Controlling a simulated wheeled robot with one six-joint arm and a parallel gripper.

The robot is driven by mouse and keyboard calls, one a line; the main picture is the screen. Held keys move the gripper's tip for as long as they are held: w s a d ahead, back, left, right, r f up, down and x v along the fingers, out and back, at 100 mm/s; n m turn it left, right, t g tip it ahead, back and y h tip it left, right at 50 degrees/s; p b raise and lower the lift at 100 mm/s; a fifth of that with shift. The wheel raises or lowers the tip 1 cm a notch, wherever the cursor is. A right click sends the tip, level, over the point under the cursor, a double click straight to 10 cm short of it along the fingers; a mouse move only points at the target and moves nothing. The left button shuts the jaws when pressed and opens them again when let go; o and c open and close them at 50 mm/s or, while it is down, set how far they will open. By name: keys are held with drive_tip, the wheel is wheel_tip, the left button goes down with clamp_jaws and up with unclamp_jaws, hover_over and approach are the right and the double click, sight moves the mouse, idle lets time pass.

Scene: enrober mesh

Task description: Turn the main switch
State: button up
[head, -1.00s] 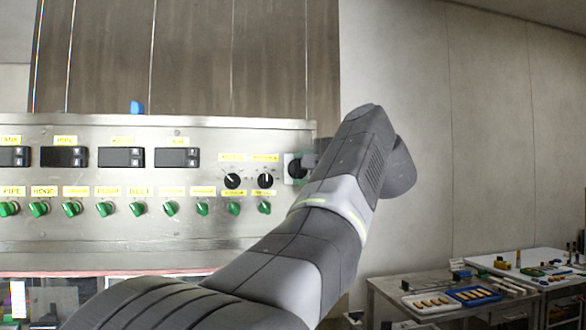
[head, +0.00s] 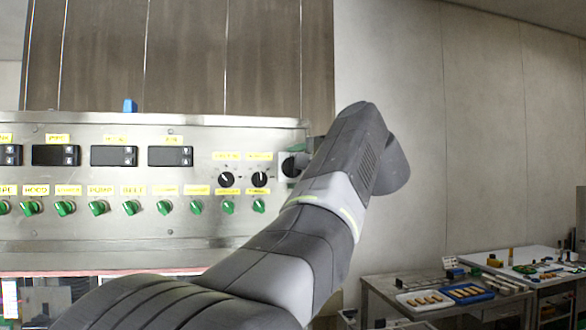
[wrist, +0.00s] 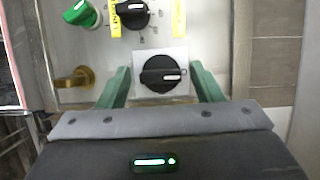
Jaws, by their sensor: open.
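The main switch is a large black rotary knob (wrist: 163,74) on a pale square plate, and its white mark lies about level in the wrist view. In the head view the switch (head: 290,166) sits at the right end of the steel panel, partly hidden by my arm. My gripper (wrist: 162,82) is open in the wrist view, with one green finger on each side of the knob. Whether the fingers touch the knob I cannot tell.
The steel panel (head: 60,230) carries several green knobs, two smaller black knobs (head: 226,179) and dark displays. In the wrist view a brass fitting (wrist: 75,78) is left of the switch. A table (head: 400,284) with trays stands at lower right.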

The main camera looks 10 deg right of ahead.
drive_tip(key=b+v, duration=0.2)
drive_tip(key=v, duration=1.1)
drive_tip(key=shift+s+d+b, duration=0.2)
drive_tip(key=shift+s+b, duration=0.1)
drive_tip(key=shift+s, duration=0.1)
drive_tip(key=shift+w, duration=0.1)
drive_tip(key=p+x, duration=0.2)
drive_tip(key=x, duration=1.1)
drive_tip(key=shift+w+a+p, duration=0.2)
drive_tip(key=shift+w+p, duration=0.1)
